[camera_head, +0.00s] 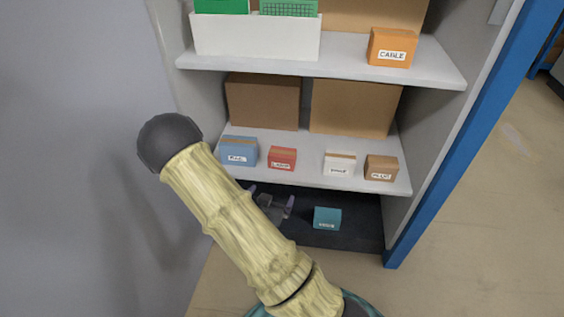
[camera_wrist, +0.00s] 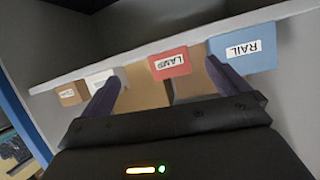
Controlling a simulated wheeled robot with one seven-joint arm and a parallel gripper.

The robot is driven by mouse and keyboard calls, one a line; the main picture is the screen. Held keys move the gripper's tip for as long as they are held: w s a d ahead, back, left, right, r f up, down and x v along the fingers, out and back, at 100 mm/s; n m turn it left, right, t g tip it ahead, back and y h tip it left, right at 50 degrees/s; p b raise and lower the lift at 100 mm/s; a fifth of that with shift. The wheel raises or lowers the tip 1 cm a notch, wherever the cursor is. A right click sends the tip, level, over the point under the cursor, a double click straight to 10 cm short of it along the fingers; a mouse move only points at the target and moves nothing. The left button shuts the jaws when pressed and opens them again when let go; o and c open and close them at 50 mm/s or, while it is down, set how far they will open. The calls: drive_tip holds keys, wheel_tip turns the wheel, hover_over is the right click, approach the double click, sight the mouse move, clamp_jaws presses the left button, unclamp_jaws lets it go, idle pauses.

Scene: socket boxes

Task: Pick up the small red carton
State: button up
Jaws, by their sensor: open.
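The small red carton (camera_head: 282,154), labelled LAMP, stands upright on the middle shelf between a blue carton and a white carton. In the wrist view the red carton (camera_wrist: 169,64) appears upside down, beyond and between the two spread fingers. My gripper (camera_head: 271,199) is open and empty. In the head view it shows just below the front edge of the middle shelf, under the red carton and apart from it. My arm hides part of the shelf's lower left area. In the wrist view the dark fingers of my gripper (camera_wrist: 167,86) point toward the shelf.
On the middle shelf (camera_head: 310,174) stand a blue RAIL carton (camera_head: 239,151), a white carton (camera_head: 339,164) and a brown carton (camera_head: 381,168), with large brown boxes (camera_head: 263,101) behind. A teal carton (camera_head: 327,218) is below. An orange CABLE carton (camera_head: 391,47) is above. The cabinet has side walls.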

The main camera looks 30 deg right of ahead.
sight(282, 161)
drive_tip(key=shift+s+d+r+n+t+h+b, duration=0.1)
drive_tip(key=shift+r+n+t+h, duration=0.2)
drive_tip(key=shift+t, duration=0.35)
drive_tip(key=shift+s+d+r+n+t+h+b, duration=0.1)
drive_tip(key=shift+n+t+h+b, duration=0.05)
drive_tip(key=shift+t+h, duration=0.4)
drive_tip(key=shift+r+n+t+h+b, duration=0.15)
drive_tip(key=shift+n+t+h, duration=0.1)
drive_tip(key=shift+t, duration=0.45)
drive_tip(key=b+x, duration=0.3)
drive_tip(key=x, duration=0.8)
drive_tip(key=shift+w+d+f, duration=0.15)
drive_tip(key=shift+w+d+b, duration=0.25)
drive_tip(key=shift+w+b, duration=0.05)
drive_tip(key=shift+w, duration=0.05)
